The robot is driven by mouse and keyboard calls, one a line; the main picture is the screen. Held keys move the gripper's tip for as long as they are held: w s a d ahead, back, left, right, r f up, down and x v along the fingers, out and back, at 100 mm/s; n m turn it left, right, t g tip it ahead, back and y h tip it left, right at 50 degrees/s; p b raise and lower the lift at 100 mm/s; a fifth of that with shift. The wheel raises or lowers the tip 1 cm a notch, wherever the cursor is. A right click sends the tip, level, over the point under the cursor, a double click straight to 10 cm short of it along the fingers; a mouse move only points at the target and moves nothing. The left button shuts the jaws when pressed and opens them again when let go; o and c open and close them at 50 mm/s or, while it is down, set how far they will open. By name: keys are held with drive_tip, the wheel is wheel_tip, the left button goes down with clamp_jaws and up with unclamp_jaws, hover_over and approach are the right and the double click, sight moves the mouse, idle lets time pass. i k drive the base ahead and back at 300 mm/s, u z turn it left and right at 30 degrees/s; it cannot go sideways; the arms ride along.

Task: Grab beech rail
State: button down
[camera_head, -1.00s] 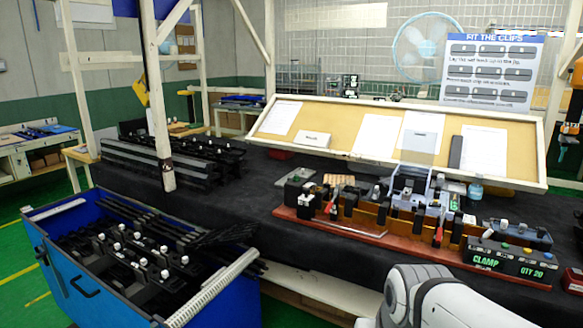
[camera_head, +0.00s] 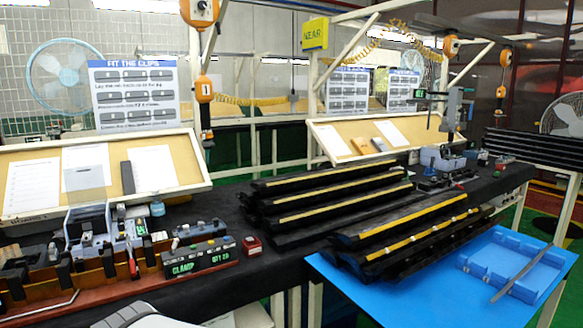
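Black rails with pale, wood-coloured strips along their tops lie in two stacks on the dark bench. The back stack (camera_head: 330,200) is at the middle of the view. The front stack (camera_head: 415,240) has yellower strips and overhangs the blue board. I cannot tell for certain which of them is the beech rail. My gripper is not in view; only a pale part of my arm shows at the bottom left edge.
A clamp fixture (camera_head: 100,235) with a lit CLAMP display (camera_head: 200,258) fills the bench's left end. A blue board (camera_head: 340,275) with a light-blue tray (camera_head: 515,262) and a thin grey strip (camera_head: 518,275) juts out at front right. More black rails (camera_head: 540,148) lie on a rack at far right.

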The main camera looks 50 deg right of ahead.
sight(435, 181)
drive_tip(key=z, duration=3.05)
drive_tip(key=k, duration=1.1)
drive_tip(key=z, duration=0.95)
drive_tip(key=i, duration=1.5)
drive_tip(key=z, duration=0.2)
drive_tip(key=i, duration=3.25)
drive_tip(key=u, duration=0.3)
